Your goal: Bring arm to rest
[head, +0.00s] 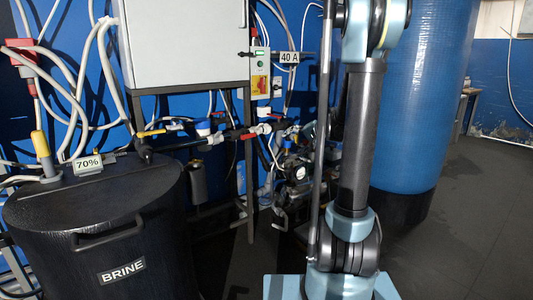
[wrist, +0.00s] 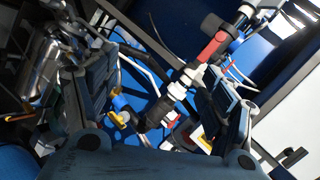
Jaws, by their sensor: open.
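My arm stands upright in the right half of the head view, its upper part cut off by the top edge. My gripper is out of the head view. In the wrist view my gripper (wrist: 157,75) is open, with its two dark fingers wide apart at left and right. Nothing is held between them. I cannot tell how far off these are.
A black brine tank (head: 105,235) stands at the left. A white cabinet (head: 183,42) is above pipes and valves (head: 215,138). Behind my arm are a pump assembly (head: 295,170) and a tall blue tank (head: 425,100). The dark floor (head: 470,220) is clear at the right.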

